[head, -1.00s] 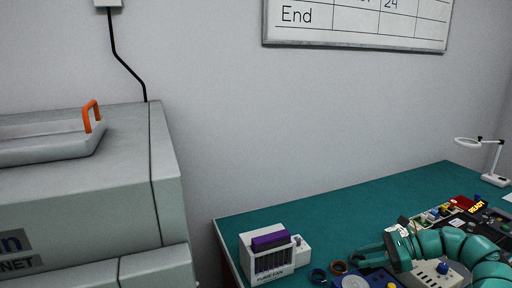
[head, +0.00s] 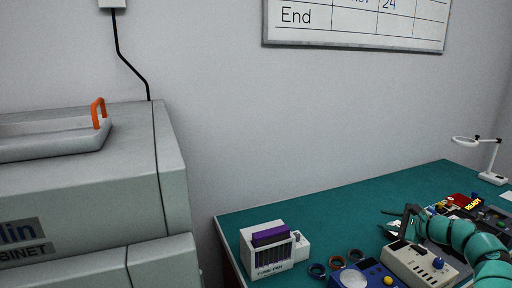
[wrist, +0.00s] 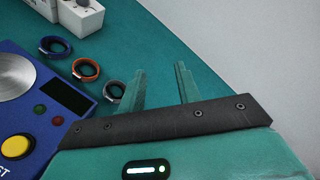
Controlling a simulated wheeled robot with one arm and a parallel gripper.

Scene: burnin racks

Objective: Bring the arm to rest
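My teal arm reaches in from the lower right of the head view. No object is held.
A white fan unit (head: 262,262) stands at the bench's left end. Blue, orange and grey wrist straps (wrist: 86,70) lie beside a blue tester (wrist: 30,105) with a yellow button. A magnifier lamp (head: 490,165) is at the far right. A grey cabinet (head: 80,200) stands left.

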